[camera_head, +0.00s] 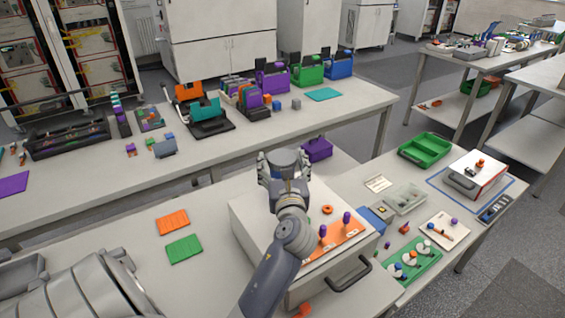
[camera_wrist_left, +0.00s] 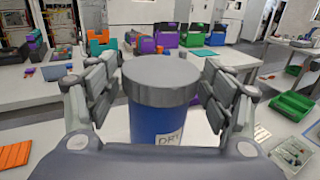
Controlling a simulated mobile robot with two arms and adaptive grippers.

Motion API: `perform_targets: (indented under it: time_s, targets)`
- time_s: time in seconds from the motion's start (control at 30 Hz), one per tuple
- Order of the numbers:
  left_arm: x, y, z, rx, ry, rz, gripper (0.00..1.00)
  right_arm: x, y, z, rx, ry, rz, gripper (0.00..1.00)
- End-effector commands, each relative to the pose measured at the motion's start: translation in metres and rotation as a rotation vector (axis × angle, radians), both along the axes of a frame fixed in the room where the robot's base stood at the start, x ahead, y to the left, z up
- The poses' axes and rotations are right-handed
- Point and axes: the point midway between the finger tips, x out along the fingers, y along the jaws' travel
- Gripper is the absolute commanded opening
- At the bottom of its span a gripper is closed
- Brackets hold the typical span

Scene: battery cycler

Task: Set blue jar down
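The blue jar (camera_wrist_left: 157,122) has a wide grey lid (camera_wrist_left: 162,72) and a white label with dark letters, partly cut off. In the head view, the lid (camera_head: 285,157) shows between the fingertips of my left gripper (camera_head: 284,168), over the back part of the white box (camera_head: 250,215). My gripper hides most of the jar there, and its underside is out of sight. My right gripper is not in view.
An orange plate (camera_head: 345,240) with purple knobs lies on the box top. A purple bin (camera_head: 318,149) is just behind the jar. Orange (camera_head: 172,222) and green (camera_head: 184,249) mats lie left of the box. A green tray (camera_head: 425,150) stands to the right.

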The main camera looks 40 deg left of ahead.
Motion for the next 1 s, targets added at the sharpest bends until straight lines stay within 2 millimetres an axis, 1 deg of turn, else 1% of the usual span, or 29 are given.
perform_targets:
  time_s: [0.33, 0.4, 0.47, 0.57, 0.9, 1.0]
  targets:
    - [0.000, 0.000, 0.001, 0.000, 0.000, 0.000, 0.84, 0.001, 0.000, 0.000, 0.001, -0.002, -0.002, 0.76]
    - [0.000, 0.000, 0.003, 0.000, -0.001, 0.000, 0.84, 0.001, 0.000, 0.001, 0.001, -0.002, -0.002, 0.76]
    - [-0.003, -0.004, 0.002, 0.000, 0.001, -0.001, 0.84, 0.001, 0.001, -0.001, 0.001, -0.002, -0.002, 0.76]
    - [-0.012, -0.014, 0.000, 0.000, 0.000, -0.002, 0.84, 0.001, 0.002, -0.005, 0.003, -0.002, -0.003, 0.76]
    - [-0.061, -0.067, 0.000, -0.003, 0.000, 0.000, 0.84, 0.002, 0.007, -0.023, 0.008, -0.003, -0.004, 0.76]
    - [-0.071, -0.078, 0.001, -0.001, 0.000, 0.000, 0.84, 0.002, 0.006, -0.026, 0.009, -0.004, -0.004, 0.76]
